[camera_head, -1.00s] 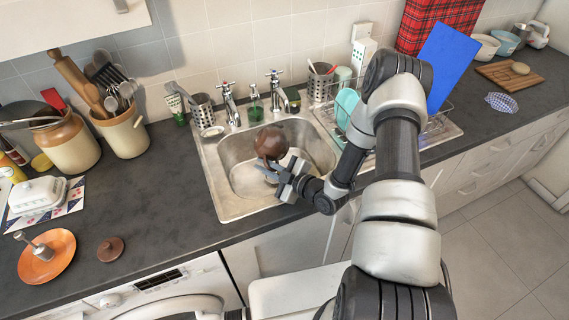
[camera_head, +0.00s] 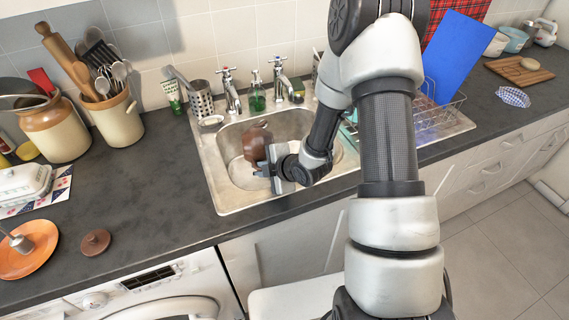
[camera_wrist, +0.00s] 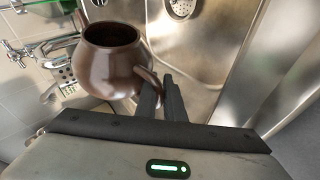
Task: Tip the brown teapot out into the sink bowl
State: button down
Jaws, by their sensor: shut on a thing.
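The brown teapot (camera_head: 257,146) is held over the sink bowl (camera_head: 292,124), tilted well over, with its spout toward the taps. Its open mouth is hidden in the head view but shows on the teapot in the wrist view (camera_wrist: 112,65), lidless. My gripper (camera_head: 266,170) is shut on the teapot's handle, at the near side of the pot; its dark fingers also show in the wrist view (camera_wrist: 160,97). I cannot tell whether anything is flowing out. The steel bowl wall and a drain (camera_wrist: 182,8) show in the wrist view.
Two taps (camera_head: 231,92) and a green bottle (camera_head: 257,96) stand behind the bowl. A brown lid (camera_head: 95,242) lies on the counter at left, near an orange plate (camera_head: 28,250). A dish rack (camera_head: 440,116) with a blue board (camera_head: 452,58) stands right of the sink.

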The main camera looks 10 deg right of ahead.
jog(key=d+n+h+b, duration=0.1)
jog(key=n+h+b, duration=0.1)
jog(key=b, duration=0.5)
jog(key=s+d+n+h+b, duration=0.1)
jog(key=h+b, duration=0.2)
jog(key=b, duration=0.4)
jog(key=s+d+n+g+h+b, duration=0.1)
jog(key=n+h+b, duration=0.1)
jog(key=b, duration=0.5)
jog(key=shift+r+n+h, duration=0.3)
jog(key=shift+r+h, duration=0.05)
jog(key=shift+h, duration=0.05)
jog(key=shift+s+d+r+n+t+h+b, duration=0.2)
jog(key=shift+r+n+t+h, duration=0.2)
jog(key=shift+r+h, duration=0.65)
jog(key=shift+s+d+r+n+t+h+b, duration=0.15)
jog(key=shift+r+n+t+h, duration=0.3)
jog(key=shift+r+h, duration=0.55)
jog(key=shift+s+d+r+n+t+h+b, duration=0.1)
jog(key=shift+s+d+r+n+t+h, duration=0.15)
jog(key=shift+r+t+h, duration=0.75)
jog(key=shift+f+g+h, duration=0.25)
jog(key=shift+g, duration=0.2)
